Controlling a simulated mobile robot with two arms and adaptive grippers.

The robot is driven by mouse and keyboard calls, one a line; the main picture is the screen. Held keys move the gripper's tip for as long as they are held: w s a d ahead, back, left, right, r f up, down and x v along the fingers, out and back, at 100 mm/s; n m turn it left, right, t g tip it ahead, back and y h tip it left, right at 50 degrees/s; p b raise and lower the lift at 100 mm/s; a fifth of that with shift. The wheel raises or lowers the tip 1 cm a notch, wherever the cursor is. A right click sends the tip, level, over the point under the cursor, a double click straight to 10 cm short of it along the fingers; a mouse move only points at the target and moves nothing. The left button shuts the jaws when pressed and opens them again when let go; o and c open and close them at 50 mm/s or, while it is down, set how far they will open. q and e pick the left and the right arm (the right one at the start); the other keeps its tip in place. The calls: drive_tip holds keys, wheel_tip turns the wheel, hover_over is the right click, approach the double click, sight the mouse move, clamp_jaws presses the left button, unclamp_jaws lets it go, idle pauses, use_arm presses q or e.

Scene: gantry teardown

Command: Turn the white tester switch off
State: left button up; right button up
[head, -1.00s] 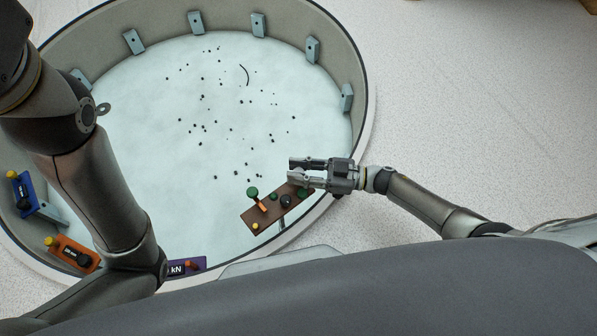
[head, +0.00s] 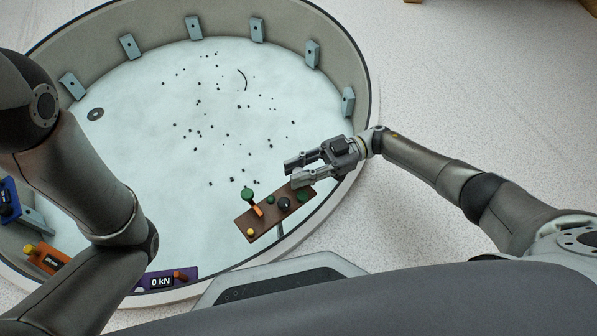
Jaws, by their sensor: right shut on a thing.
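No white tester switch can be made out for certain. The purple panel (head: 187,273) at the bottom has a display (head: 161,282) reading "0 kN" and a dark red lever (head: 181,276). The brown panel (head: 268,219) inside the round pit carries green knobs, a black knob (head: 284,203), an orange lever (head: 257,210) and a yellow button (head: 250,232). My right gripper (head: 293,174) is at this panel's upper right end. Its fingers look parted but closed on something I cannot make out. My left arm crosses the left side; its gripper is out of view.
The pit wall (head: 345,60) carries several grey blocks. Dark specks and a dark disc (head: 96,114) lie on the pale pit floor (head: 150,130). An orange panel (head: 47,258) and a blue panel (head: 10,200) stand at the left rim. The speckled floor at right is clear.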

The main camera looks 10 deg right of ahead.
idle(0.3)
drive_tip(key=o, duration=1)
drive_tip(key=shift+o, duration=0.2)
drive_tip(key=v, duration=1.2)
